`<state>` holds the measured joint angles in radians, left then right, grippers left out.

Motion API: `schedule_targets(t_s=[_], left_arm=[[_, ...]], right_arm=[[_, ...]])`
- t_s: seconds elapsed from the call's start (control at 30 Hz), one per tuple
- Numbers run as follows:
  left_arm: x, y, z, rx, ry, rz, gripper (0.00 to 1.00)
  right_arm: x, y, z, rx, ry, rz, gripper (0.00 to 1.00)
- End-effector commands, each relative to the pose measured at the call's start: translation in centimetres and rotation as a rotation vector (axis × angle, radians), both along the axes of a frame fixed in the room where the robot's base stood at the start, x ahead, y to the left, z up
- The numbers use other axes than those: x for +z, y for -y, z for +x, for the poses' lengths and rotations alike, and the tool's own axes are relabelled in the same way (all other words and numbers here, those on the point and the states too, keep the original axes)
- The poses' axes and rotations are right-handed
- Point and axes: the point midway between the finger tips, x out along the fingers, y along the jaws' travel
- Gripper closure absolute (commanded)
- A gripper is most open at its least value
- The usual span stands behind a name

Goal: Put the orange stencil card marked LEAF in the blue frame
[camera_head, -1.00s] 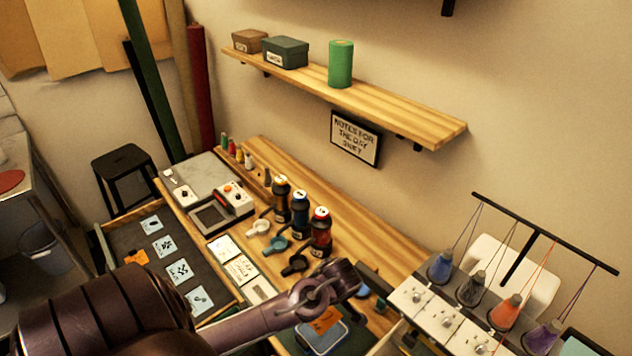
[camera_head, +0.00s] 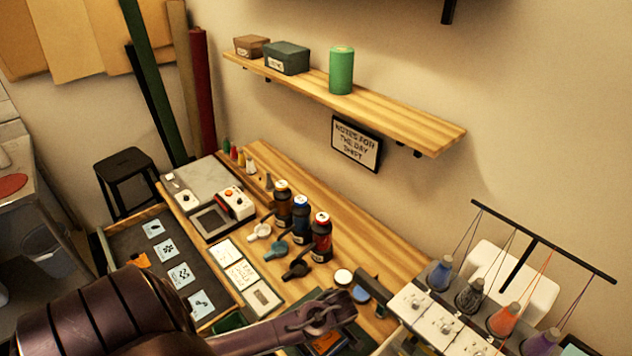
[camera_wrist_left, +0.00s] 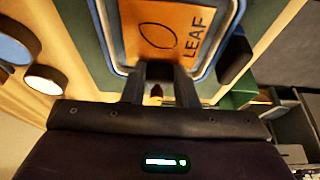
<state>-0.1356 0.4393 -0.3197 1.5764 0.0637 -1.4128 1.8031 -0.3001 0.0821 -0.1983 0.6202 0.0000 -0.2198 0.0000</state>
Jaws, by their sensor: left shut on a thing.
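The orange stencil card (camera_wrist_left: 160,28) marked LEAF shows in the left wrist view, with its near edge at my left gripper (camera_wrist_left: 160,76). My left gripper is shut on that edge. The blue frame (camera_wrist_left: 113,62) surrounds the card in this view, and the card appears within its rim. I cannot tell whether the card lies flat in it or hangs slightly above. In the head view my left arm hides most of the frame, and only a bit of the orange card (camera_head: 326,342) shows below the wrist. My right gripper is not in view.
An open drawer (camera_head: 142,232) with several pale stencil cards is at the left. Dark bottles (camera_head: 321,238) with scoops stand on the wooden table. A white-and-grey machine with thread cones (camera_head: 505,318) stands at the right. Round pots (camera_head: 343,277) lie close to the frame.

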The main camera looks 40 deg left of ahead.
Motion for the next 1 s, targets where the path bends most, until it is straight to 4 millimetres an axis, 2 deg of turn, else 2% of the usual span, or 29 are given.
schedule_targets(t_s=[0.07,0.1,0.23,0.5,0.67,1.0], left_arm=[[-0.3,0.0,0.0,0.000,0.000,-0.001,0.96],[-0.2,0.0,0.0,0.000,0.001,-0.001,0.69],[-0.2,0.0,0.0,0.000,0.001,0.000,0.52],[-0.1,0.0,0.0,0.000,0.000,0.000,0.52],[1.0,0.3,0.1,-0.002,0.004,0.000,0.52],[7.4,3.1,-0.1,-0.003,0.005,-0.001,0.52]], right_arm=[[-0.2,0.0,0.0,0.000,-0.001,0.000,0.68],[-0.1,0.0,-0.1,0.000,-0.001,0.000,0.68],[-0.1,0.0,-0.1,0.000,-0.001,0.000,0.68],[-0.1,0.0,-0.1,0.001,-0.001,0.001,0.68],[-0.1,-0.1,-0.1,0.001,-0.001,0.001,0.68],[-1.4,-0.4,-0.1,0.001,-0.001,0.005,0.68]])
